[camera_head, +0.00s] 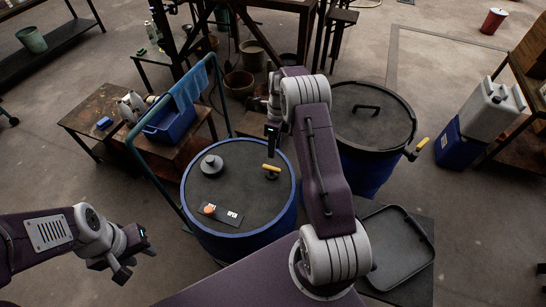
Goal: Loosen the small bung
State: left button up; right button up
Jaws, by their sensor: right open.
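A blue vat (243,243) with a dark flat top stands in the middle. On its top, a grey round knobbed plug (211,165) sits at the back left. A small fitting with a yellow bar handle (271,168) sits at the right; I cannot tell whether it is the small bung or a tool on it. My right gripper (272,152) is open, pointing down just behind and above the yellow handle, apart from it and empty. My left gripper (137,262) is open and empty at the lower left, away from the vat.
A dark label plate with an orange spot (209,209) lies at the vat top's front. A second vat (373,115) with a handled lid stands at the right. A teal rail (150,170) with a blue cloth (189,88) runs along the left. A black tray (392,248) lies front right.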

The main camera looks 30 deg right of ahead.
aim_at(271, 169)
jog(key=f, duration=0.2)
jog(key=f+p, duration=0.1)
jog(key=f, duration=0.2)
jog(key=s+a+f, duration=0.1)
jog(key=f, duration=0.2)
jog(key=shift+a+f+p, duration=0.1)
jog(key=shift+f+p, duration=0.15)
jog(key=shift+p, duration=0.1)
jog(key=shift+s+a+f, duration=0.1)
jog(key=shift+f, duration=0.2)
grip_shut()
